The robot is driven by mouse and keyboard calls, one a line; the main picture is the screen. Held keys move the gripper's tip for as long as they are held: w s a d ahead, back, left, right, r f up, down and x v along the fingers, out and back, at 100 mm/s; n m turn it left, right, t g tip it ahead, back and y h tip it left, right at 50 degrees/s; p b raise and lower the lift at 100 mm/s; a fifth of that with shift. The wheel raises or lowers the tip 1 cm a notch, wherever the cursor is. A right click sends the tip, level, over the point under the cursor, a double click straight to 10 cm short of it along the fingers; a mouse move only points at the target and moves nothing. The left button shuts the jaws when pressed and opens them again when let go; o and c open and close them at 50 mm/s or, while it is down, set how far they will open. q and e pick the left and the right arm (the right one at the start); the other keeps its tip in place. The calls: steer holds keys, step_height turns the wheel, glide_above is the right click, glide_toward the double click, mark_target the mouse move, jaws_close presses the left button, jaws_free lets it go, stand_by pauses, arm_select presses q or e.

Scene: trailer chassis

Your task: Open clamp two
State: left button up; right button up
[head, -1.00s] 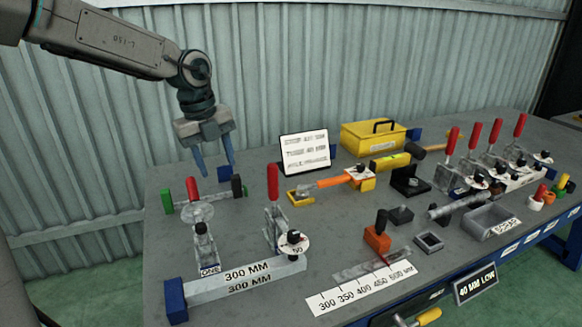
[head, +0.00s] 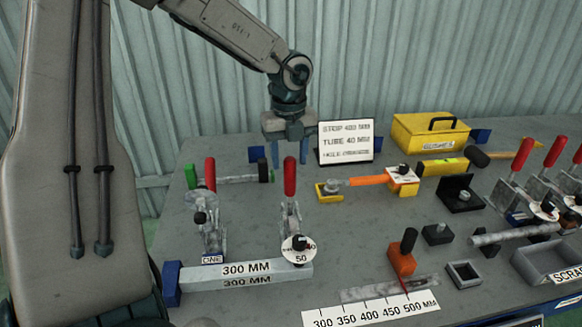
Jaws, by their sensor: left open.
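The clamp marked ONE (head: 212,240) stands at the left of the bench with its red handle (head: 210,174) upright. A second toggle clamp (head: 291,218) stands to its right, also with its red handle (head: 290,177) upright. Its own label cannot be read; a round white tag marked 50 (head: 300,250) hangs at its front. Both clamps stand at a long bar marked 300 MM (head: 240,274). My left gripper (head: 289,161) is open and points down. In the head view its fingertips appear just above the second clamp's handle top; the depth gap is unclear. My right gripper is not in view.
A sign (head: 346,142) stands right of my left gripper, close by. A yellow box (head: 430,136), an orange-handled tool (head: 368,180) and a ruler (head: 370,309) lie farther right. More red-handled clamps (head: 524,154) stand at the right edge.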

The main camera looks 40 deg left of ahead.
mark_target(290, 170)
arm_select(q)
step_height(290, 170, down, 3)
steer(key=shift+w+r, duration=0.1)
steer(key=shift+w, duration=0.05)
steer(key=shift+f, duration=0.65)
jaws_close()
